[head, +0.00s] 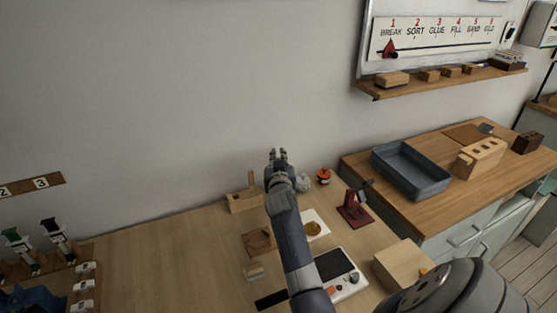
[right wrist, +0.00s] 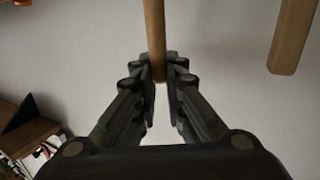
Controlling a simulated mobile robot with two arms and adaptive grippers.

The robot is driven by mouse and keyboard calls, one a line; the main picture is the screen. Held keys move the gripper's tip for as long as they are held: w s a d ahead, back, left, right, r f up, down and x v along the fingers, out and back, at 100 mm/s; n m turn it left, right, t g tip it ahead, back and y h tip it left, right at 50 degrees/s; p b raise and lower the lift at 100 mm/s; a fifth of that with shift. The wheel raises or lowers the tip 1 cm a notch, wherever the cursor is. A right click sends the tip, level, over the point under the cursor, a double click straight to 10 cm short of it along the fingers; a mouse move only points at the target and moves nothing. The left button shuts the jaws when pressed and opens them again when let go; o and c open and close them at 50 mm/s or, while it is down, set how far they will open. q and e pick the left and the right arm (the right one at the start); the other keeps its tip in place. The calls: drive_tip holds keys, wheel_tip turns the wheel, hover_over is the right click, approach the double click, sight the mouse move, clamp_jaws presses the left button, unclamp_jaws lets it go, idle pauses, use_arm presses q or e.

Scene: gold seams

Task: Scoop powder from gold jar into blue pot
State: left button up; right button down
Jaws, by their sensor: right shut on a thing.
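My right gripper (head: 279,155) is raised above the back of the wooden table, near the wall. In the right wrist view its fingers (right wrist: 160,78) are shut on a thin wooden handle (right wrist: 154,35); the handle's far end is out of frame. A gold round thing (head: 312,229), perhaps the gold jar's contents, is on a white square beside my right forearm. I cannot make out the blue pot for certain. My left gripper is not in view.
A wooden block holder (head: 243,203) with an upright stick stands left of my right arm. A red-topped jar (head: 323,175), a dark red stand (head: 354,208) and a scale (head: 341,272) are to the right. A blue-grey tray (head: 410,172) lies on the side counter.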

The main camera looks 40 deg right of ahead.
drive_tip(key=shift+r+p, duration=2.05)
drive_tip(key=shift+r, duration=0.7)
drive_tip(key=shift+a+f, duration=0.1)
drive_tip(key=shift+f, duration=0.05)
